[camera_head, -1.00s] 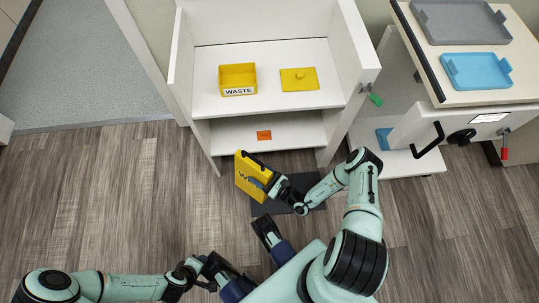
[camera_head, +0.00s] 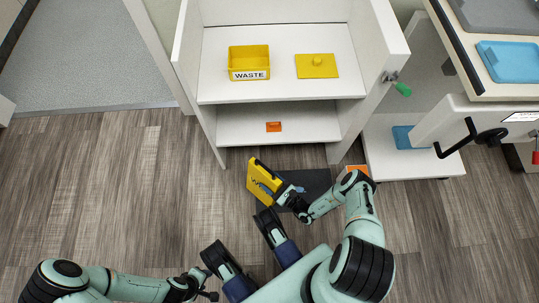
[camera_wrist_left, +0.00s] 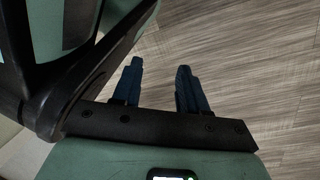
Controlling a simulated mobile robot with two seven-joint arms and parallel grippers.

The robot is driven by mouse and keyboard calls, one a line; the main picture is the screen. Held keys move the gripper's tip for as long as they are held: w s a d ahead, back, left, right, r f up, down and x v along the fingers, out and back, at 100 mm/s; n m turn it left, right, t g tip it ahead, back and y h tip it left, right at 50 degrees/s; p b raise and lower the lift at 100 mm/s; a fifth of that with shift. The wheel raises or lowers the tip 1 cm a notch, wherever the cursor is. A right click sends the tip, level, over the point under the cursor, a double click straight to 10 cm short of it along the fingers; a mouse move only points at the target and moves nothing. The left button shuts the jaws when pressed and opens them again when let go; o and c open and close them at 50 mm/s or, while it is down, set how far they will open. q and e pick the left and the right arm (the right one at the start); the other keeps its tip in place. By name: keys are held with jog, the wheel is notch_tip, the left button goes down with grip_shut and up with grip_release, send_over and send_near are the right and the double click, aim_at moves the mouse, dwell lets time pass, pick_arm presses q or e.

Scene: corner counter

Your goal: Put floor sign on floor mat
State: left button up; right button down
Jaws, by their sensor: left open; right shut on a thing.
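The yellow floor sign (camera_head: 261,180) with dark lettering is in my right gripper (camera_head: 284,193) in the head view. The gripper is shut on its right side, and the sign is tilted. The dark grey floor mat (camera_head: 317,180) lies on the floor in front of the white cabinet, partly hidden by my right arm and gripper. The sign appears at the mat's left side; I cannot tell its height above the floor. My left gripper (camera_head: 206,294) is low in the head view, away from the sign. Its two dark blue fingers (camera_wrist_left: 160,84) are apart and empty in the left wrist view.
The white cabinet (camera_head: 280,90) stands behind the mat, holding a yellow WASTE bin (camera_head: 249,61) and a yellow lid (camera_head: 317,66). A white cart (camera_head: 420,163) with a blue tray (camera_head: 510,59) stands right. Wood-look floor at left is clear.

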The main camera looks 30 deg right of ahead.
pick_arm(q)
jog(key=shift+g, duration=0.7)
jog(key=s, duration=0.1)
jog(key=s+f+b, duration=0.2)
jog(key=s, duration=0.1)
jog(key=shift+a, duration=0.25)
pick_arm(e)
notch_tip(320, 180, down, 4)
jog(key=shift+r, duration=0.15)
jog(key=shift+c, duration=1.1)
grip_release()
pick_arm(q)
jog(key=shift+t, duration=0.8)
jog(key=w+p, duration=0.1)
jog(key=w+r, duration=0.1)
jog(key=w, duration=0.1)
jog(key=w+r+p, duration=0.1)
jog(key=shift+w+d+r+p, duration=0.25)
jog(key=shift+w+d+p, duration=0.05)
jog(key=shift+w, duration=0.1)
pick_arm(e)
jog(key=v, duration=1.2)
